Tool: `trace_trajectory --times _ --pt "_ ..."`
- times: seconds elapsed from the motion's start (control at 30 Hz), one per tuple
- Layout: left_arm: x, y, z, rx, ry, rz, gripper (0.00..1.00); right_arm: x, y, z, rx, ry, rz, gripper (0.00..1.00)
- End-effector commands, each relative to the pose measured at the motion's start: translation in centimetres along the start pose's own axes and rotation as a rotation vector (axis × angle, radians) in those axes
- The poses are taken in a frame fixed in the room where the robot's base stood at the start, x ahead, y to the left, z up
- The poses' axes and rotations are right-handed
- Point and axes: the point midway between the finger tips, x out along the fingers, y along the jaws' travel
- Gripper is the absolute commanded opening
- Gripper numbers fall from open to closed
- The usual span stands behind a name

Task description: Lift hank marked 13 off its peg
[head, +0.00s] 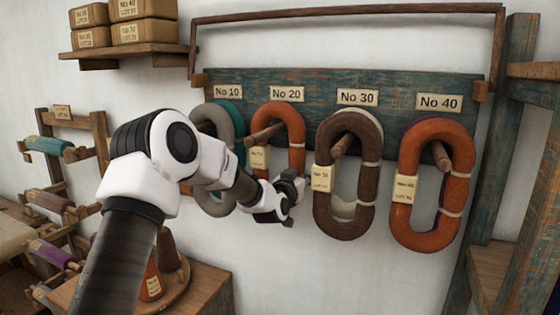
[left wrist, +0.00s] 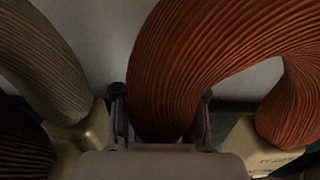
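An orange-red hank (head: 291,117) hangs on the peg (head: 263,135) under the label No 20. Its paper tag (head: 258,158) is too small to read surely, and I cannot make out a 13 on any hank. My left gripper (head: 292,187) is at the lower right of this hank. In the left wrist view its two fingers stand either side of an orange strand (left wrist: 165,75), very close to it. I cannot tell whether they press on it. The gripper and forearm hide the hank's lower part in the head view. My right gripper is out of view.
A brown hank (head: 324,215) hangs close right of the gripper, under No 30, and another orange one (head: 408,225) under No 40. Grey and teal hanks (head: 203,120) hang under No 10. A bobbin rack (head: 98,125) and a wooden stand (head: 205,290) are lower left.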

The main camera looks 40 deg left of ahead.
Motion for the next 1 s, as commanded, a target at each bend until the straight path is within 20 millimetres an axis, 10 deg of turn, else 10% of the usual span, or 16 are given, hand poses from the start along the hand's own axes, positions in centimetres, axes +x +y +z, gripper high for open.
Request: trace_trajectory --times 0.73,1.0 --pt "0.0 0.0 -3.2 0.0 0.007 -0.001 0.0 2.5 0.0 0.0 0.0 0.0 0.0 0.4" --pt "-6.0 0.0 -3.0 -0.004 0.003 0.001 0.0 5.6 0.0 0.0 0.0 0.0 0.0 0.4"
